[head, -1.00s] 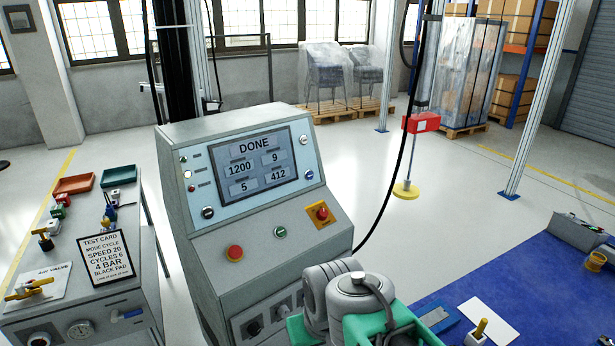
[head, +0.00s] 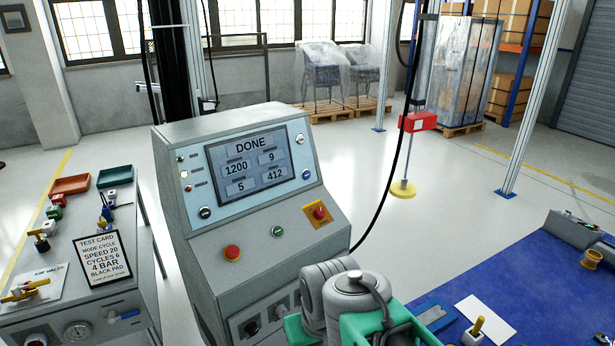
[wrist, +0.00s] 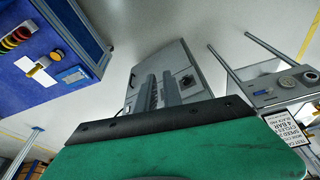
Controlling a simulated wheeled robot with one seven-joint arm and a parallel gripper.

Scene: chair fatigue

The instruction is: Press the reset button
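The grey console (head: 262,207) stands in the middle of the head view, its screen (head: 254,165) reading DONE, 1200, 9, 5 and 412. Small buttons ring the screen: a blue one (head: 306,174), a white one (head: 300,138) and a dark one (head: 205,212). A green button (head: 277,231) and a red mushroom button (head: 233,253) sit on the sloped panel. Labels are too small to read, so I cannot tell which is reset. In the wrist view my gripper's two dark fingers (wrist: 162,91) lie close together, empty, with the console behind them. In the head view the fingertips are hidden.
A side bench (head: 130,302) with a test card (head: 102,257) and valves stands left. A blue-topped workbench (head: 545,275) is at right. A black cable hangs beside the console. The floor behind is open.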

